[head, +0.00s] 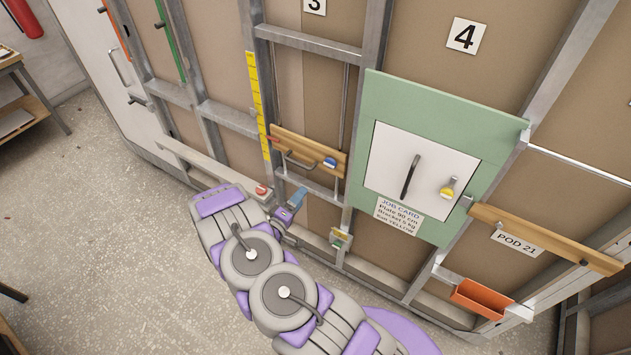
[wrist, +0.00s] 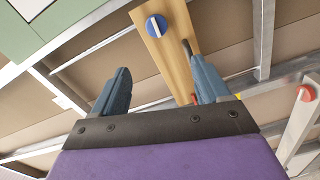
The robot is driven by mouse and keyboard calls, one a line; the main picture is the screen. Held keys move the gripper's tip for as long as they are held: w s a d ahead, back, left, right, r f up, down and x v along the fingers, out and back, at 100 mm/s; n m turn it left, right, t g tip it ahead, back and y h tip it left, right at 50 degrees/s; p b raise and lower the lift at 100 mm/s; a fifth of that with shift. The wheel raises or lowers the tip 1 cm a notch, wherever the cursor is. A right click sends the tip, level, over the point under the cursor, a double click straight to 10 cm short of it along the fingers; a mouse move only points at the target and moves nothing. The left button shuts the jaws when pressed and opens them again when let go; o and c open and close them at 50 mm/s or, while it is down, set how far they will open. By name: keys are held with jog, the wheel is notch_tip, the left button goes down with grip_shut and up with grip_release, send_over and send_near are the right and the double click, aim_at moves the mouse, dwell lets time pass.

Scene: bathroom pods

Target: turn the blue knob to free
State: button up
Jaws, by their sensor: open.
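The blue knob (head: 330,162) sits at the right end of a wooden board (head: 280,140) on the wall frame. In the wrist view the blue knob (wrist: 152,28) is a round disc with a white bar across it, beyond the fingertips. The bar runs nearly upright in that picture. My gripper (head: 297,197) is below and left of the knob in the head view, apart from it. In the wrist view my gripper (wrist: 160,72) has its two blue fingers spread, with nothing between them. No "free" marking is readable.
A dark bar handle (wrist: 187,48) is on the same board, close to my right finger. A white hatch (head: 400,150) with a yellow knob (head: 447,193) is to the right. An orange bin (head: 481,299) hangs lower right.

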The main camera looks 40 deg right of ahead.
jog(key=m+b, duration=0.3)
jog(key=m, duration=0.4)
jog(key=m+b, duration=1)
jog(key=m, duration=0.7)
send_near(328, 166)
jog(key=x, duration=0.8)
jog(key=shift+w+d+f, duration=0.1)
jog(key=shift+d, duration=0.15)
jog(key=c, duration=1)
jog(key=shift+p, duration=0.35)
jog(key=shift+c, duration=0.2)
jog(key=shift+n+p, duration=0.35)
jog(key=shift+n, duration=0.25)
